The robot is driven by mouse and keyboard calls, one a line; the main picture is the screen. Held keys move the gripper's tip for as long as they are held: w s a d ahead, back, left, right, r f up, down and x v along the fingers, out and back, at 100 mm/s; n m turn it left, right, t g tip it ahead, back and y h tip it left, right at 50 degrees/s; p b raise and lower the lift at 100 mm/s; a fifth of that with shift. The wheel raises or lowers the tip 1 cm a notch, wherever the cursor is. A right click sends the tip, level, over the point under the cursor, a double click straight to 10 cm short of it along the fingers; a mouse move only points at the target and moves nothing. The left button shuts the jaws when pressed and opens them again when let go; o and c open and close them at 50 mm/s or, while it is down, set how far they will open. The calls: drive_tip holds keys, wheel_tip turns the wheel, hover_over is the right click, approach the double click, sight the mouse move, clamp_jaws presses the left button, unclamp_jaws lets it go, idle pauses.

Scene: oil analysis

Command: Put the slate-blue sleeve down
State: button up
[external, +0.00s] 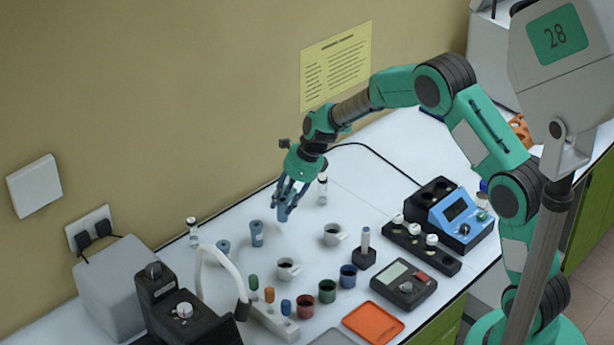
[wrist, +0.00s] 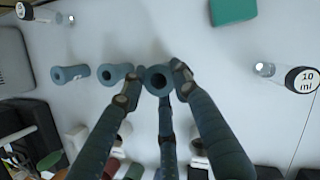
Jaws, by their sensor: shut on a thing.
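My gripper (external: 289,197) is shut on a slate-blue sleeve (external: 283,214), held above the white bench near the wall. In the wrist view the same sleeve (wrist: 152,84) sits between the fingertips, its round open end facing the camera. Two similar slate-blue sleeves stand on the bench in a row to its left, one nearer (external: 257,235) and one farther left (external: 223,248). Both also show in the wrist view, the nearer one (wrist: 109,74) and the farther one (wrist: 66,75). The gap under the held sleeve is hard to judge.
A clear vial (external: 322,190) stands behind and right of my gripper, another (external: 193,232) at the far left. Mortar-like cups (external: 333,235) (external: 287,270) and coloured pots (external: 327,291) stand toward the front. White bench around the sleeves is bare.

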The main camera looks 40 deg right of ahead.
sight(286, 207)
drive_tip(key=shift+f+b, duration=0.3)
drive_tip(key=shift+f, duration=1.3)
drive_tip(key=o, duration=1.1)
drive_tip(key=shift+f, duration=0.1)
drive_tip(key=p+v, duration=0.1)
drive_tip(key=v, duration=1.1)
drive_tip(key=shift+p, duration=0.4)
drive_tip(key=shift+a, duration=0.1)
